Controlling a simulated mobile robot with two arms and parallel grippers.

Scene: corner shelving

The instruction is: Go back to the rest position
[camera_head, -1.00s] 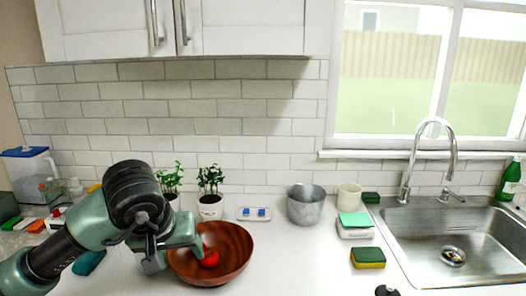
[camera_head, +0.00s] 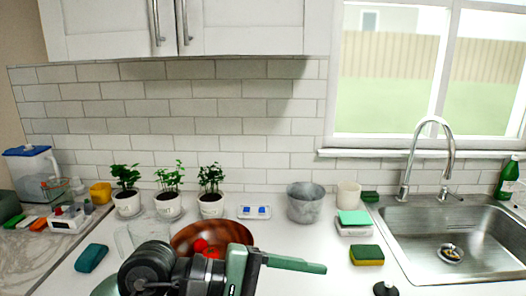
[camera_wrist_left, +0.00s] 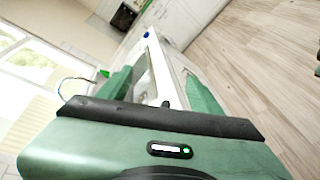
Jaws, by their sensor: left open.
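My left arm comes in low in the head view, and its green gripper (camera_head: 292,264) points right, in front of the wooden bowl. It is clear of the bowl and holds nothing that I can see. In the left wrist view both green fingers of the left gripper (camera_wrist_left: 160,88) stand apart, with a view of the counter and floor between them. The brown wooden bowl (camera_head: 236,233) has red round items (camera_head: 201,245) inside; my arm hides its front. My right gripper is in neither view.
A metal bucket (camera_head: 304,204), sponges (camera_head: 367,255) and a small black object (camera_head: 385,289) lie left of the sink (camera_head: 460,240). A teal item (camera_head: 91,258) lies at left.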

